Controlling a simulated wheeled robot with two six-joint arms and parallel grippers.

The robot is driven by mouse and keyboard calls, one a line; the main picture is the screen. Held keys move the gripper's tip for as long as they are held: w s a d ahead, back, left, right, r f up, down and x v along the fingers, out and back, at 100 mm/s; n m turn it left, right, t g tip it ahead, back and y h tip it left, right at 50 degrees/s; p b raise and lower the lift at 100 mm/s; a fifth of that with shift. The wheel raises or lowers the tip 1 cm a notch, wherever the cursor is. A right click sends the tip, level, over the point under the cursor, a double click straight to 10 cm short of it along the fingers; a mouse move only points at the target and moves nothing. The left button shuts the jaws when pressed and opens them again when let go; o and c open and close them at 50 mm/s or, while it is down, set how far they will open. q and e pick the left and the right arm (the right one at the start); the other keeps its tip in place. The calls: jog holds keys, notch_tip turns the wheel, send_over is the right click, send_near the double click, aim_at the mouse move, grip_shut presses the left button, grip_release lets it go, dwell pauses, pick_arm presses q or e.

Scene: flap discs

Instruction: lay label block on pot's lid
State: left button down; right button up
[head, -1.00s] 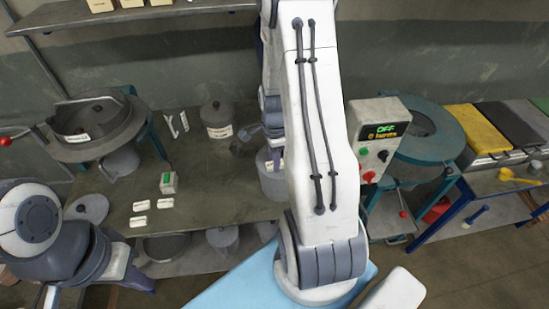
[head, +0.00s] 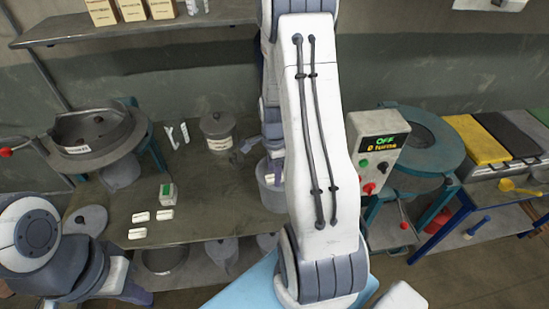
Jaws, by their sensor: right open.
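Several small white blocks lie on the grey table, among them one at the left (head: 140,217), one beside it (head: 166,214) and one in front (head: 137,233). A green-and-white block (head: 167,193) stands just behind them. A grey lidded pot (head: 217,131) with a pale label stands at the back. A second grey pot (head: 268,197) is partly hidden by my right arm; a small white patch shows at its top, and I cannot tell if it is a block. My right gripper (head: 248,144) is open, above the table between the pots.
A round lid (head: 86,220) lies at the table's left. A wide pan machine (head: 98,135) stands behind it. A control box (head: 378,150) reading OFF is right of my arm. Pots sit on the lower shelf. The table's middle is fairly clear.

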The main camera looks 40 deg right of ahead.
notch_tip(320, 180, up, 11)
jog(key=b, duration=0.2)
jog(key=s+a+r+n, duration=0.2)
jog(key=a+r+n, duration=0.1)
jog(key=a+n, duration=1.3)
jog(key=s+a+n+y, duration=0.1)
jog(key=s+a+n, duration=1.3)
jog(key=shift+s+a+r, duration=0.15)
jog(key=shift+a+r, duration=0.25)
notch_tip(320, 180, down, 4)
jog(key=b, duration=0.4)
jog(key=shift+f, duration=0.15)
